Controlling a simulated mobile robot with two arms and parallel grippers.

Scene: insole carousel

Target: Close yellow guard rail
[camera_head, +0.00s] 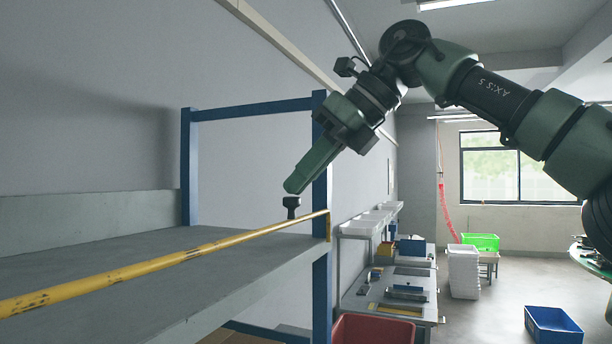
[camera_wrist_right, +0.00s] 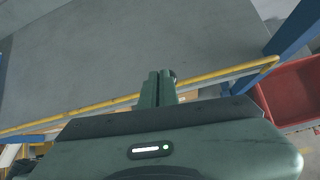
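The yellow guard rail (camera_head: 165,262) is a long, scuffed bar running along the front edge of the grey shelf (camera_head: 90,265). Its right end meets the blue corner post (camera_head: 321,285), and its left part leaves the picture. It also crosses the right wrist view (camera_wrist_right: 105,104). My left gripper is not in view.
A red bin (camera_head: 372,329) stands just right of the shelf. Beyond it are a workbench (camera_head: 400,293), white crates (camera_head: 463,272), a green bin (camera_head: 481,241) and a blue bin (camera_head: 552,325). The visible shelf top is empty.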

